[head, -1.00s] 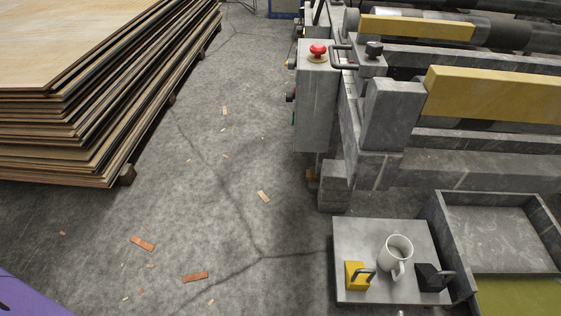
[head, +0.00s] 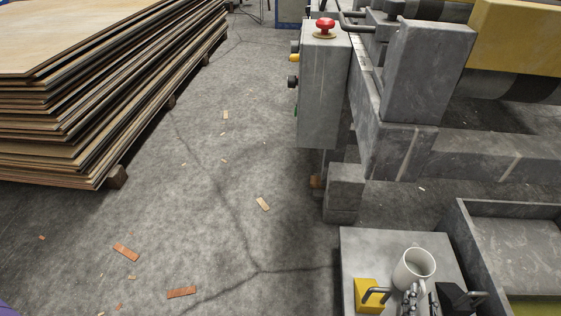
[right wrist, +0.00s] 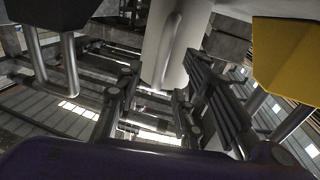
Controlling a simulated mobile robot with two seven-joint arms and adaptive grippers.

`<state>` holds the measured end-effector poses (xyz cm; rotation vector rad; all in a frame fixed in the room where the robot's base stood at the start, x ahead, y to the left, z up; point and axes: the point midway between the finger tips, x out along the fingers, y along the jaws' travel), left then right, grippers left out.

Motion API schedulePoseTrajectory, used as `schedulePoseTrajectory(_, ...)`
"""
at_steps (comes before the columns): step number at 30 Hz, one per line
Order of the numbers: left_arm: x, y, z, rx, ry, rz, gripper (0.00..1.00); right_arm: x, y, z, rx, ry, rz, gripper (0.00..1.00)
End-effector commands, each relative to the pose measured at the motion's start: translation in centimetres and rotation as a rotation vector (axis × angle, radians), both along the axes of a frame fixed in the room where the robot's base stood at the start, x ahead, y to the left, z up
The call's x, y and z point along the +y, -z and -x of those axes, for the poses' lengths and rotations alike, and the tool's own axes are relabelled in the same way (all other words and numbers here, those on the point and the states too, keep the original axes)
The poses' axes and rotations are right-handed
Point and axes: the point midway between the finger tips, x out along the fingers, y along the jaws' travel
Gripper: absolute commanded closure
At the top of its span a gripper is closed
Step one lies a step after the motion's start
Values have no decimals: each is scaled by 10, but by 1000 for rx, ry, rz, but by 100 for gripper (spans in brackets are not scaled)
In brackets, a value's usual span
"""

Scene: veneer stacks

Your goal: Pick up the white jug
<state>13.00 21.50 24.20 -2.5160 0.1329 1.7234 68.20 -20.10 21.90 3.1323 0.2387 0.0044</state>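The white jug (head: 414,268) stands upright on a small grey table (head: 372,248) at the lower right of the head view. My right gripper (head: 416,300) is at the jug's near side, partly covering its lower part and handle. In the right wrist view the jug (right wrist: 182,28) is straight ahead, its handle facing the camera. The fingers of the right gripper (right wrist: 158,98) are spread apart, with the jug and handle at or just beyond the gap. I cannot tell whether they touch the jug. My left gripper is not in view.
A yellow block with a metal handle (head: 367,295) stands close left of the jug; a black one (head: 455,299) stands close right. A grey tray (head: 502,245) lies further right. A machine with a red button (head: 325,25) rises behind. Stacked veneer sheets (head: 70,120) stand left.

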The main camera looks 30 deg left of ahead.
Motion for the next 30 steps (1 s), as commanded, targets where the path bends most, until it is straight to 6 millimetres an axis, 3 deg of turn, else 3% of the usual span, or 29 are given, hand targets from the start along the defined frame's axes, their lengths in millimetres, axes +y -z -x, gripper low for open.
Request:
schedulePoseTrajectory(3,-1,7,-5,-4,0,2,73,2,2,-15,2,0,0,65)
schedulePoseTrajectory(10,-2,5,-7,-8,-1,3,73,2,1,-17,3,0,0,65)
schedulePoseTrajectory(18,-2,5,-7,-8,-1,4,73,3,1,-17,3,0,0,100)
schedulePoseTrajectory(30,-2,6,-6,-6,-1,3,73,3,0,-17,0,0,0,100)
